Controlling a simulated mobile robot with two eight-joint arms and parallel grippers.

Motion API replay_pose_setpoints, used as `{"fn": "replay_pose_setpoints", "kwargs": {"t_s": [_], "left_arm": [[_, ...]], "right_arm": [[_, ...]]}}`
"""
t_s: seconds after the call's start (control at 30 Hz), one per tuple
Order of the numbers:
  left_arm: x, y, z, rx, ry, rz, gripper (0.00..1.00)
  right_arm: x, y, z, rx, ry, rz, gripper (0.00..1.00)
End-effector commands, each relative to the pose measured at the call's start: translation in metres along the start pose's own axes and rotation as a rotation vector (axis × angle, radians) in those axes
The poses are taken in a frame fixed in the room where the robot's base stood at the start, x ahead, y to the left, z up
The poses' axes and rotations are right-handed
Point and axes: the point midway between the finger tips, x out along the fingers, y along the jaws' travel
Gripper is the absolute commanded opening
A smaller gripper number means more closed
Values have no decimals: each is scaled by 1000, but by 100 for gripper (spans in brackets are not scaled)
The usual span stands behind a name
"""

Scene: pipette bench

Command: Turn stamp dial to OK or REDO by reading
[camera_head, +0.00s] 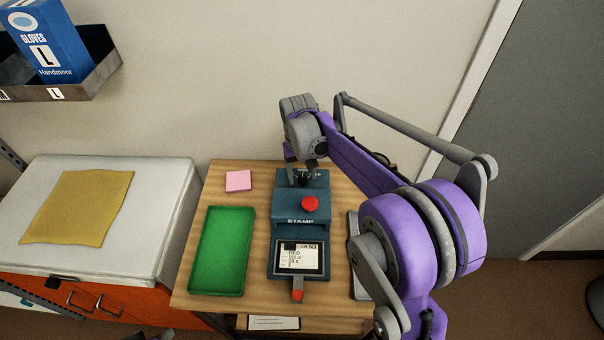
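The blue stamp machine (283,218), marked STAMP, stands on the wooden table with a red knob (310,203) on top. At its front is a label card (297,257) in a dark frame; its top line looks like RED, and the smaller lines are too blurred to read surely. A red-tipped tab (297,295) sticks out below. My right gripper (303,178) points down at the machine's back top, its fingers around or against a small dark part there. The dial's marks are hidden or too small to read.
A green tray (221,252) and a pink note pad (238,181) lie left of the machine. A grey flat object (356,262) is partly behind my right arm. A white-topped cabinet (150,212) with a yellow cloth (78,207) stands at left, below a glove box (45,38) on a shelf.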

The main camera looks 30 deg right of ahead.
Motion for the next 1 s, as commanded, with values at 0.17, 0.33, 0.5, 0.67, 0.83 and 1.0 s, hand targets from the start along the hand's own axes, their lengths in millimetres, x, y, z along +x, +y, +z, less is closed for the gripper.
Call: {"fn": "replay_pose_setpoints", "kwargs": {"t_s": [0.17,0.33,0.5,0.67,0.83,1.0], "left_arm": [[0,0,0,0,0,0,50],[0,0,0,0,0,0,50],[-3,0,-2,0,1,0,50],[-5,0,-4,0,3,0,50],[-6,0,-5,0,4,0,50],[-7,0,-6,0,4,0,50]], "right_arm": [[0,0,0,0,-1,0,64],[-7,0,0,0,-1,0,64],[-36,0,0,0,-1,0,64],[-70,0,0,0,0,0,64],[-96,0,0,0,0,0,64],[-107,0,0,0,-1,0,64]]}}
